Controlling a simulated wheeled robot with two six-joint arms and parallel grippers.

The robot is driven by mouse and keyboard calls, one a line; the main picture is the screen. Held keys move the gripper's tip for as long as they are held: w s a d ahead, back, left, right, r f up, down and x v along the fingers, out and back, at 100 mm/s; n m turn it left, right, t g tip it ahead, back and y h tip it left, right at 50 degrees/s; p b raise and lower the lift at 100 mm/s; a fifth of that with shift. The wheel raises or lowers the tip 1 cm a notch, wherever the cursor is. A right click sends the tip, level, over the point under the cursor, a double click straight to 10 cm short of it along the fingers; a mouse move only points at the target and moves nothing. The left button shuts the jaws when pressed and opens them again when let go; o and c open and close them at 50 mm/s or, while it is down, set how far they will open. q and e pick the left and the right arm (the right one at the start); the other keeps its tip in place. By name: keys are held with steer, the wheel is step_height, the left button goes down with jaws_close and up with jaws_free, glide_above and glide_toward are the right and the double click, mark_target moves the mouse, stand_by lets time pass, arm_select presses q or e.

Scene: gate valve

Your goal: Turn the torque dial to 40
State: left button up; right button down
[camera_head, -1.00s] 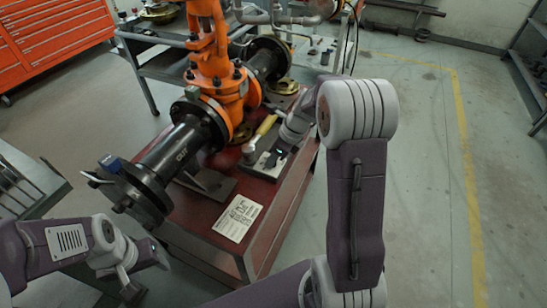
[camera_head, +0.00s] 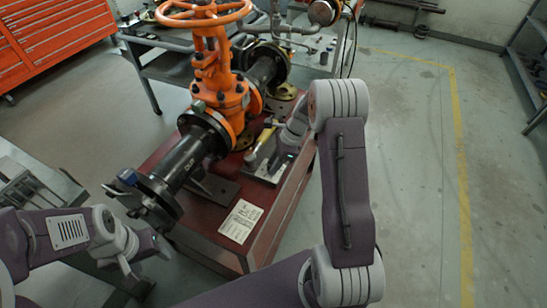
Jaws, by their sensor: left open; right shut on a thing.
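A tool with a yellow handle (camera_head: 262,139) lies on a dark plate on the red-brown stand, right of the orange gate valve (camera_head: 222,95). A pale rounded end (camera_head: 251,157) shows at its near side. No torque dial or scale can be read at this size. My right gripper (camera_head: 276,162) is low over the plate beside the tool, shut on a small part that the gripper and wrist largely hide. I cannot tell exactly which part it grips. My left gripper (camera_head: 136,268) is open and empty, left of the stand's front corner, away from the tool.
The valve's black pipe flange (camera_head: 155,195) stands between my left gripper and the tool. A printed sheet (camera_head: 240,220) lies on the stand. An orange handwheel (camera_head: 203,12) tops the valve. A grey bench (camera_head: 35,180) is at left. The floor at right is clear.

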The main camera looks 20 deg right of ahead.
steer(key=shift+w+n+g+p, duration=0.1)
steer(key=shift+n+g+p, duration=0.3)
steer(key=shift+n+p, duration=0.85)
steer(key=c, duration=1.1)
jaws_free()
steer(key=p+v, duration=0.2)
steer(key=v, duration=0.7)
steer(key=shift+d, duration=0.15)
